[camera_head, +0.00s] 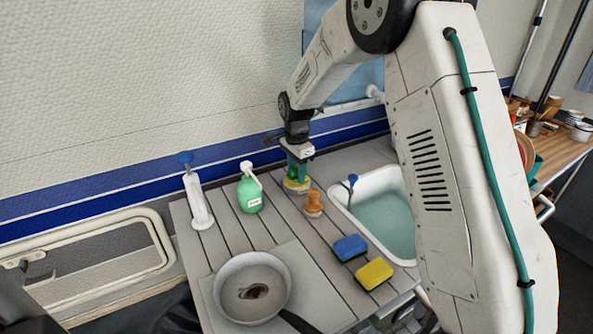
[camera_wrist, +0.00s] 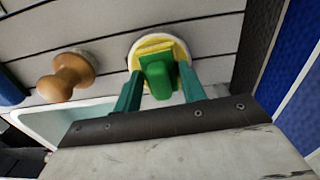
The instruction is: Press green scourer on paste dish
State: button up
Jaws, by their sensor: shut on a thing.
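My gripper (camera_head: 298,160) points down at the back of the slatted worktop, shut on the green scourer (camera_wrist: 158,78). The scourer sits between the two teal fingers in the wrist view. Directly under it is the paste dish (camera_head: 297,189), with a pale rim and yellow inside. In the wrist view the scourer covers the middle of the dish, whose pale rim (camera_wrist: 133,52) shows around the yellow. The scourer appears to be at or very near the yellow surface; I cannot tell for certain whether they touch.
A wooden-knobbed brush (camera_head: 313,203) stands close to the dish, and a green bottle (camera_head: 250,195) is to its left. A blue sponge (camera_head: 350,247), a yellow sponge (camera_head: 374,273) and a pan (camera_head: 252,288) lie nearer. The water-filled sink (camera_head: 385,222) is at right.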

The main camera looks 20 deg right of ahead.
jog(key=shift+f, duration=0.1)
jog(key=shift+r, duration=3.55)
